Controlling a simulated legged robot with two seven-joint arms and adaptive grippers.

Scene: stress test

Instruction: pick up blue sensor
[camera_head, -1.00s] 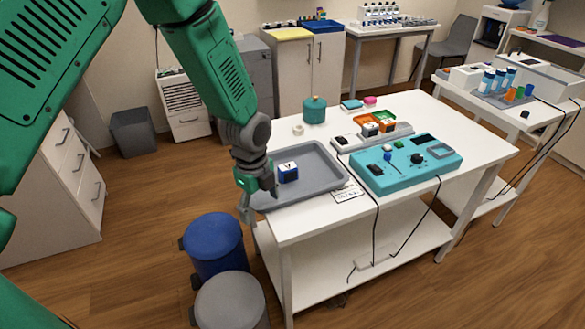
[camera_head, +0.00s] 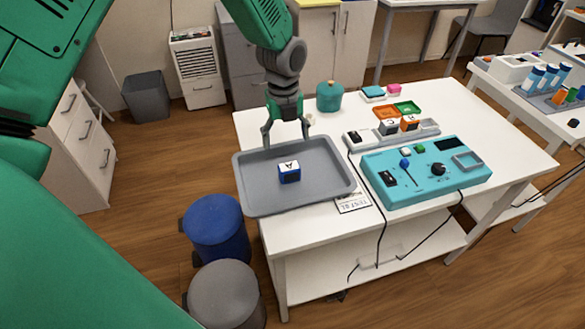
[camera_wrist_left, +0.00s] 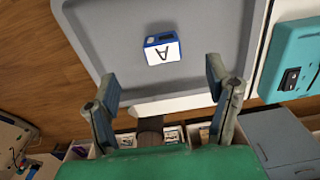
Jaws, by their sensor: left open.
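The blue sensor (camera_head: 289,171) is a small blue block with a white top marked "A". It lies alone in the grey tray (camera_head: 330,198) on the white table. It also shows in the left wrist view (camera_wrist_left: 162,48), ahead of the fingertips. My left gripper (camera_head: 286,138) is open and empty, over the far part of the tray, behind the sensor and apart from it. In the left wrist view its two fingers (camera_wrist_left: 166,88) stand wide apart. My right gripper is not in view.
A teal control panel (camera_head: 425,172) with knobs stands right of the tray. Behind it a grey strip (camera_head: 367,141) holds other small blocks near orange and green trays. A teal canister (camera_head: 330,96) stands behind. A label card (camera_head: 353,203) lies at the tray's front right.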

